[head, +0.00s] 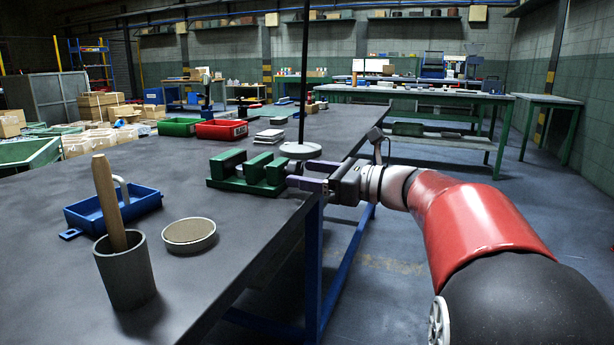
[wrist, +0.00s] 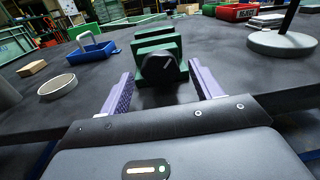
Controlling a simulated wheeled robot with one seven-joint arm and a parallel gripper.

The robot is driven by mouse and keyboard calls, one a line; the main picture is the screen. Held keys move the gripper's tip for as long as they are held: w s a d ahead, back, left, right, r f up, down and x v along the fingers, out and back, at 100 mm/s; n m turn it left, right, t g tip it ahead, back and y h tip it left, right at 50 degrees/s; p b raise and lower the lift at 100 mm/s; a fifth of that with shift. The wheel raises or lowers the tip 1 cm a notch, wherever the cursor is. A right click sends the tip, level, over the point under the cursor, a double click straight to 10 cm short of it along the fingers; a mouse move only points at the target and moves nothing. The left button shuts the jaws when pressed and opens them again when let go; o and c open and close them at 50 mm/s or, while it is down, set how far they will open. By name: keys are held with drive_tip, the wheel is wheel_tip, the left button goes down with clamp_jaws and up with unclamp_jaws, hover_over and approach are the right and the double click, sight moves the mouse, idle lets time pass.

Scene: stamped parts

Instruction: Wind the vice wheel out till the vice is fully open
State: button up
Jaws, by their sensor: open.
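The green vice (head: 243,172) stands on the dark bench near its right edge. In the wrist view the vice (wrist: 157,42) is straight ahead, with its jaw blocks one behind the other. Its dark round wheel (wrist: 158,70) faces me at the near end. My gripper (head: 306,177) reaches in from the right, level with the wheel. In the wrist view my gripper (wrist: 160,82) is open, with one purple finger on each side of the wheel. A gap shows between each finger and the wheel. In the head view the fingers mostly hide the wheel.
A round-based stand with a pole (head: 300,150) is just behind the vice. A blue tray (head: 112,208), a round dish (head: 189,235) and a grey pot with a wooden handle (head: 126,272) are nearer on the bench. Red (head: 222,130) and green bins stand farther back.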

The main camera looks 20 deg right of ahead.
drive_tip(key=shift+w+a, duration=0.2)
drive_tip(key=shift+a, duration=0.05)
drive_tip(key=c, duration=1)
drive_tip(key=shift+o, duration=0.2)
drive_tip(key=shift+f+n+b, duration=0.1)
drive_tip(key=shift+n+b, duration=0.2)
drive_tip(key=n+b, duration=0.2)
drive_tip(key=n, duration=0.1)
drive_tip(key=shift+f+b, duration=0.15)
drive_tip(key=shift+b, duration=0.2)
drive_tip(key=shift+n+b, duration=0.45)
drive_tip(key=shift+n, duration=1.65)
drive_tip(key=shift+y, duration=0.3)
